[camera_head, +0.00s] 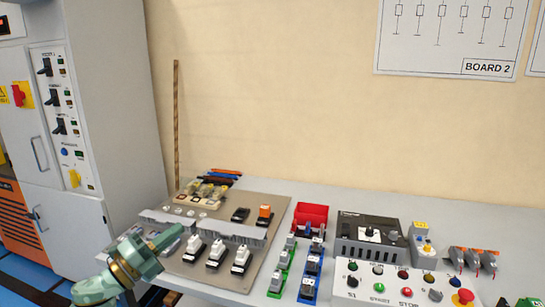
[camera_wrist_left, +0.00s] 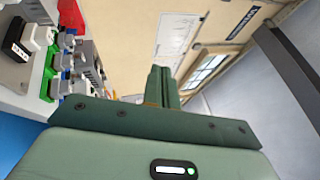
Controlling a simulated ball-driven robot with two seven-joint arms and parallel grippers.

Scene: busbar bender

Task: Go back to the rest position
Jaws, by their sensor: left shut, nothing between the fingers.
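My left gripper (camera_head: 168,240) comes in from the lower left in the head view. Its green fingers are together and empty, pointing right, at the left front edge of the mounting board (camera_head: 262,205). In the left wrist view its closed fingers (camera_wrist_left: 162,88) point away from the camera with nothing between them. My right gripper is not in view.
The grey table (camera_head: 350,195) carries switches on the board, green and blue rail modules (camera_head: 310,270), a red bin (camera_head: 310,214), a black device (camera_head: 368,234) and a button panel (camera_head: 400,287). A grey cabinet (camera_head: 105,110) stands left.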

